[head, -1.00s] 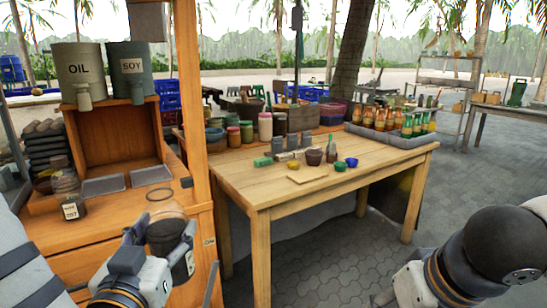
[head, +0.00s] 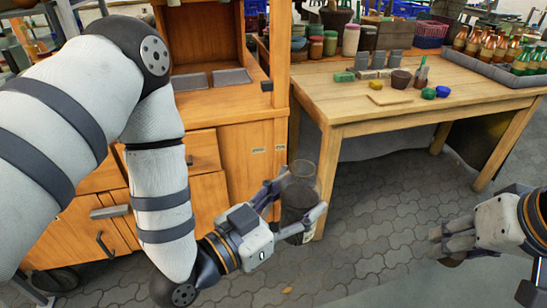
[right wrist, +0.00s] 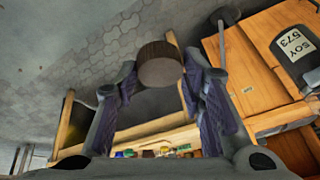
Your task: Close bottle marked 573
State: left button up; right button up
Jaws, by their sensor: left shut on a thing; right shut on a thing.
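The bottle marked 573 (head: 298,203) has clear glass at its top and dark contents below. My left gripper (head: 297,203) is shut around its body, holding it in the air roughly upright before the cabinet and table. No lid shows on it. In the right wrist view its label, reading SOY 573 (right wrist: 296,43), shows at upper right. My right gripper (head: 440,243) is at the right in the head view, well apart from the bottle. It is shut on a round brown lid (right wrist: 160,65), held between the fingertips in the right wrist view. The lid is mostly hidden in the head view.
A wooden table (head: 440,112) stands behind, bearing bowls, small blocks and a grey tray (head: 498,75) of bottles. A wooden cabinet (head: 235,165) with drawers is at left, behind my left arm. The paved floor between the grippers is clear.

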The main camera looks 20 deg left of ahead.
pick_arm(q)
jog(key=shift+s+d+f+m+g+h, duration=0.4)
jog(key=shift+d+f+h, duration=0.1)
jog(key=shift+d+f, duration=0.15)
jog(key=shift+s+d+f+m+g+h, duration=0.3)
jog(key=shift+d+f+m+h, duration=0.1)
jog(key=shift+d+f+h, duration=0.25)
jog(key=shift+r, duration=0.1)
pick_arm(e)
notch_tip(320, 180, up, 3)
jog(key=w+a, duration=0.3)
jog(key=n+g+y, duration=0.1)
jog(key=n+y, duration=0.1)
jog(key=n, duration=0.3)
send_near(312, 173)
jog(key=shift+w+a, duration=0.7)
jog(key=shift+w, duration=0.1)
jog(key=shift+f, duration=0.1)
jog(key=shift+f, duration=1.95)
